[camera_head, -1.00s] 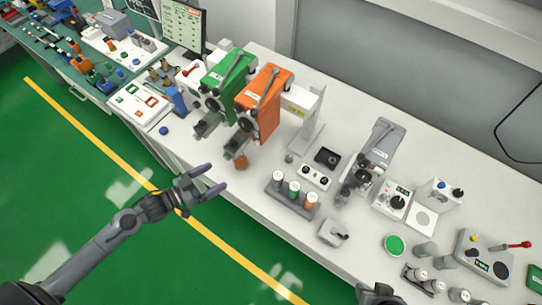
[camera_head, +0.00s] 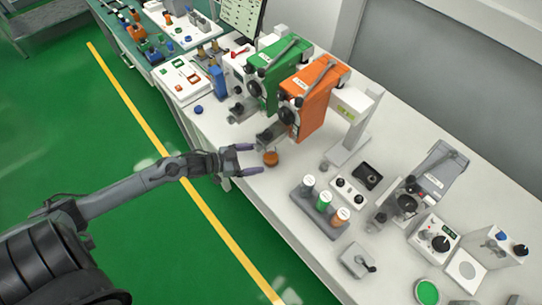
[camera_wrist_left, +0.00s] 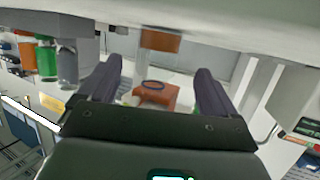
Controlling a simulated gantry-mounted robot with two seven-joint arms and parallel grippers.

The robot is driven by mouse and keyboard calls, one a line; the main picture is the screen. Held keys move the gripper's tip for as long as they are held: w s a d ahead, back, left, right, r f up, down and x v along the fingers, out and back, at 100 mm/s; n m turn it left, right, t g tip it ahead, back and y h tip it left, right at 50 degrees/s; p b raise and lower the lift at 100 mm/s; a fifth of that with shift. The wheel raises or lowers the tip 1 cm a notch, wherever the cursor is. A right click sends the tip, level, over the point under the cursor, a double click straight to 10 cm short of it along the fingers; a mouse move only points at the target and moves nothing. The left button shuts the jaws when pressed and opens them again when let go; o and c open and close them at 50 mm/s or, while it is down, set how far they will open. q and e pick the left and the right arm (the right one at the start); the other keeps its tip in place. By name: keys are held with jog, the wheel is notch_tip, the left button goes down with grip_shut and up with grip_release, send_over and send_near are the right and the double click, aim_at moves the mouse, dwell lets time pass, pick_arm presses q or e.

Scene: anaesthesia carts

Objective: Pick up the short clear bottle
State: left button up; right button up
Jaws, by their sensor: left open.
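A short small bottle (camera_head: 271,158) with an orange-brown lower part stands near the table's front edge, just below the orange machine's spout. My left gripper (camera_head: 249,160) is open, and its purple-tipped fingers reach toward the bottle from the left. The bottle looks just beyond the fingertips; contact is not clear. In the left wrist view, which looks upside down, the bottle (camera_wrist_left: 160,41) shows between and beyond the two open fingers (camera_wrist_left: 153,75), its upper part clear. My right gripper is not in view.
The orange machine (camera_head: 318,95) and green machine (camera_head: 280,65) stand behind the bottle. A rack with several bottles (camera_head: 322,212) is to the right. A small white panel (camera_head: 347,194) and a grey stand (camera_head: 355,140) are near it. Bare table lies around the bottle.

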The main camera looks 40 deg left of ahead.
aim_at(267, 156)
pick_arm(q)
jog(key=shift+r+x, duration=0.15)
jog(key=shift+x, duration=1.2)
jog(key=shift+r+x, duration=0.15)
jog(key=shift+x, duration=1.2)
jog(key=shift+d, duration=0.15)
jog(key=c, duration=1.3)
jog(key=shift+o, duration=0.2)
jog(key=shift+r, duration=0.1)
